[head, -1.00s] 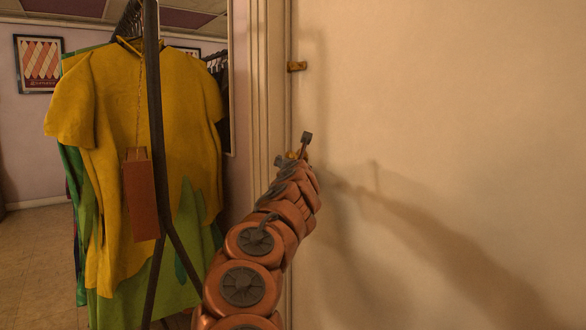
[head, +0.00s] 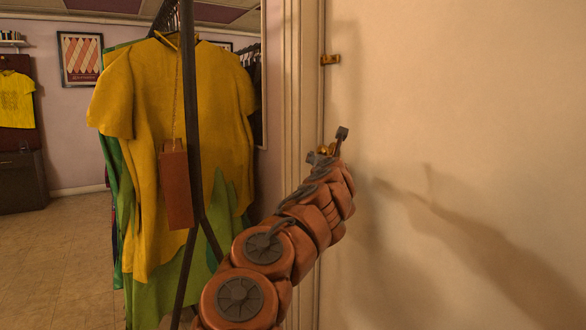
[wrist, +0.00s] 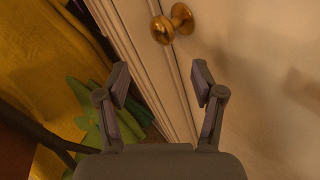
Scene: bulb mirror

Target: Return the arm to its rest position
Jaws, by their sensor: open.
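My arm, with orange and dark grey links, reaches forward and up in the head view. My gripper (head: 328,150) is at its far end, in front of the door's edge. In the wrist view my gripper (wrist: 160,90) has its two fingers wide apart with nothing between them. A round brass knob (wrist: 172,23) on the pale door (wrist: 245,80) lies beyond the fingertips, apart from them. In the head view the knob (head: 327,150) is partly hidden by my gripper.
A clothes rack with a dark post (head: 188,100) holds a yellow garment (head: 140,110) and green ones close left of my arm. A reddish-brown box-like item (head: 176,188) hangs from it. A brass latch (head: 330,59) sits higher by the door. Open floor (head: 60,255) lies at left.

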